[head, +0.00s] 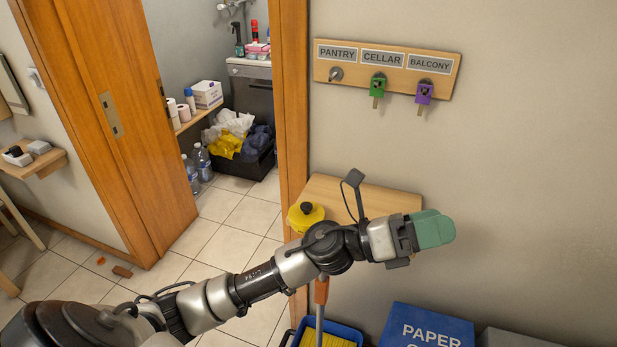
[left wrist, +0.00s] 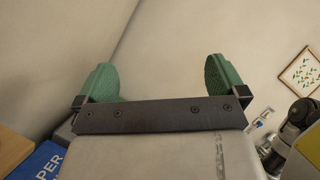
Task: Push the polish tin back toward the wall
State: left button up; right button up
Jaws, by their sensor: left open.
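A round yellow thing with a black top (head: 306,215) sits at the left end of a small wooden shelf (head: 362,192) on the wall; it looks like the polish tin, but I see no label. My left arm crosses in front of the shelf, and its wrist hides the shelf's front part. My left gripper (head: 433,229) has green fingers and is past the shelf's right end in the picture, apart from the tin. The left wrist view shows the fingers (left wrist: 162,82) wide apart with nothing between them. The tin does not show there. My right gripper is not in view.
A key board (head: 387,68) with tags hangs above the shelf. Below are a blue bucket (head: 357,330), a mop handle (head: 321,292) and a blue paper box (head: 425,328). An orange door frame (head: 291,100) stands left of the shelf. The wall between board and shelf is clear.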

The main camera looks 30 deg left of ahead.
pick_arm(q)
notch_tip(320, 180, down, 3)
jog(key=m+g+y, duration=0.2)
jog(key=m+g, duration=0.6)
jog(key=m, duration=0.3)
jog(key=m+g+y, duration=0.3)
jog(key=m+y, duration=0.3)
jog(key=y, duration=1.1)
send_over(308, 210)
jog(key=shift+w+a+f, duration=0.15)
jog(key=shift+f, duration=0.3)
jog(key=shift+w+a+f, duration=0.1)
jog(key=shift+w+f, duration=0.05)
jog(key=shift+f, duration=0.3)
notch_tip(308, 210, down, 11)
jog(key=p, duration=0.2)
jog(key=shift+d+r+p, duration=0.1)
jog(key=shift+r+p, duration=0.1)
jog(key=shift+p, duration=0.1)
